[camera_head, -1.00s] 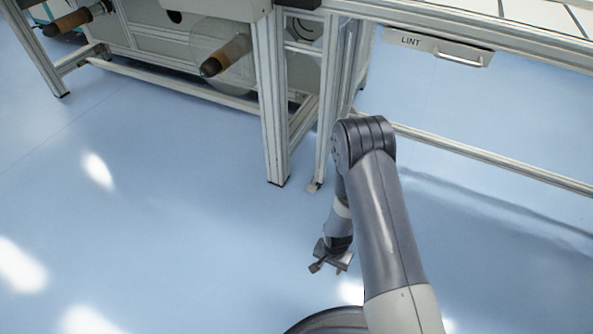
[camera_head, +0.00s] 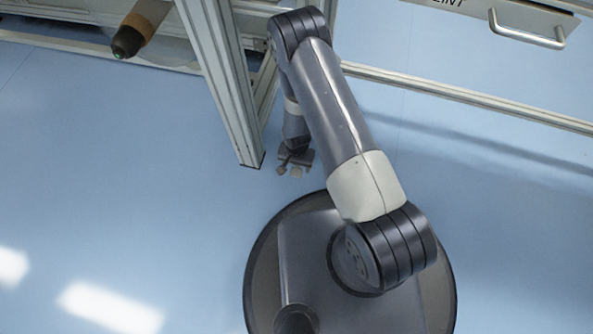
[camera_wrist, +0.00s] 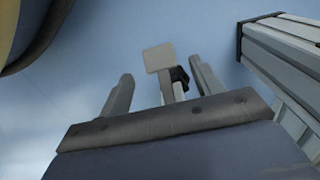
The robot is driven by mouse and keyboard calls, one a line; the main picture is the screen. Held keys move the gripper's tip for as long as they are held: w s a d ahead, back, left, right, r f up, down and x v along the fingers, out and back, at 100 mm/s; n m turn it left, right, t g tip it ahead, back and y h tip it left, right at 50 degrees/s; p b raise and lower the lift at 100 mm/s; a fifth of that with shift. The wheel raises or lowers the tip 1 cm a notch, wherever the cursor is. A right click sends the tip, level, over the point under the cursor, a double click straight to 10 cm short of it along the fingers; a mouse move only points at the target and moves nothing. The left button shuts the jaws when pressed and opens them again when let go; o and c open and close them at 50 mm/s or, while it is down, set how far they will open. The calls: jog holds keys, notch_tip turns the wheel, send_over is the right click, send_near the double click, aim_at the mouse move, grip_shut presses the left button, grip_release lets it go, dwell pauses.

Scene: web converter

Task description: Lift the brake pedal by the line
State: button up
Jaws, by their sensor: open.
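The brake pedal (camera_wrist: 158,57) shows in the wrist view as a small pale grey plate on a short stem, with a black piece beside the stem. My gripper (camera_wrist: 160,70) is open, its two fingers on either side of the stem and apart from it. The plate lies just past the fingertips in the picture. In the head view my gripper (camera_head: 294,163) is low near the floor, just right of the frame leg's foot. There I cannot clearly tell the pedal from the fingers.
The metal frame leg (camera_head: 222,85) stands close to my gripper; it also shows in the wrist view (camera_wrist: 285,50). A roll core (camera_head: 140,28) sticks out at upper left. A drawer handle (camera_head: 527,28) and a low rail (camera_head: 470,98) are at right. Open floor lies at left.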

aim_at(296, 171)
notch_tip(296, 171, down, 4)
jog(key=shift+f+b, duration=0.1)
jog(key=shift+b, duration=0.5)
jog(key=shift+c, duration=0.3)
